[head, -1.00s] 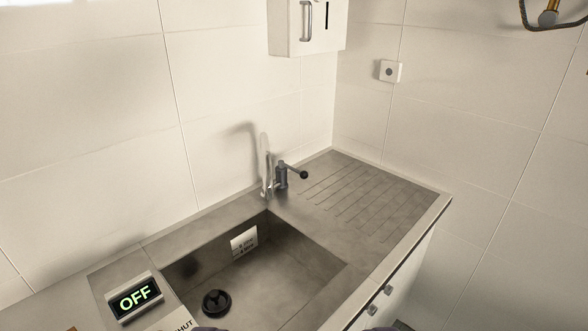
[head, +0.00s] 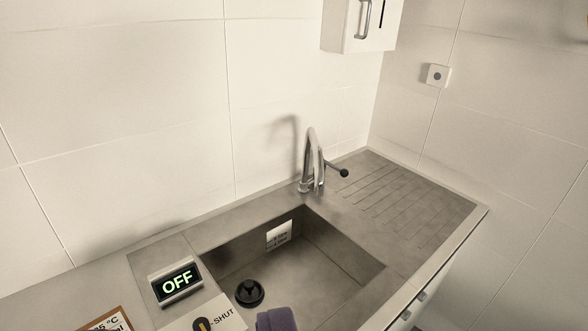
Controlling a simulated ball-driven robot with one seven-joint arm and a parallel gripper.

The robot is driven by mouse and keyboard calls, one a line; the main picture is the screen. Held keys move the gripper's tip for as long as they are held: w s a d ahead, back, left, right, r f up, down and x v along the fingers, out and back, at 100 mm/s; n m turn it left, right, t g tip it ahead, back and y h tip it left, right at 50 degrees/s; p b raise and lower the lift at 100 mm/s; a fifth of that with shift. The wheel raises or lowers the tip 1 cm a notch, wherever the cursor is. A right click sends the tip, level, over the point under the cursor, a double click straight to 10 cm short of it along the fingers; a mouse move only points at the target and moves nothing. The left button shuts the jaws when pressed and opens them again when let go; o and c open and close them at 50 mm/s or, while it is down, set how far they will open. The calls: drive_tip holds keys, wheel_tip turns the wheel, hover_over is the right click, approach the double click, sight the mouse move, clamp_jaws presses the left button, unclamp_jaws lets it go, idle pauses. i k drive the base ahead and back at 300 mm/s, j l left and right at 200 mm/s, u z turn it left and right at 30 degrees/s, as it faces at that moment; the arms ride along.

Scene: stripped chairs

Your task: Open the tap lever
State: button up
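The tap (head: 311,165) is a chrome spout standing at the back rim of the sink, near its right rear corner. A small display (head: 177,283) to the left of the sink reads OFF in green. No water shows at the spout. I cannot make out my gripper in this view, and nothing touches the lever.
The steel sink (head: 330,268) holds a black round plug (head: 249,293). A ribbed drainboard (head: 415,200) lies clear to the right. A purple-grey folded thing (head: 277,319), perhaps a cloth, is cut off at the bottom. A white dispenser (head: 350,30) hangs above the tap.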

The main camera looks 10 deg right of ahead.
sight(344, 173)
drive_tip(key=i+l+u, duration=0.25)
drive_tip(key=l+u, duration=0.2)
drive_tip(key=i+l+u, duration=0.25)
drive_tip(key=l, duration=0.15)
drive_tip(key=l+u, duration=0.25)
drive_tip(key=i+l, duration=0.1)
drive_tip(key=l, duration=0.35)
drive_tip(key=i+l, duration=0.1)
drive_tip(key=l, duration=0.35)
drive_tip(key=l+u, duration=0.1)
drive_tip(key=l, duration=0.4)
drive_tip(key=i+l, duration=0.15)
drive_tip(key=l, duration=0.3)
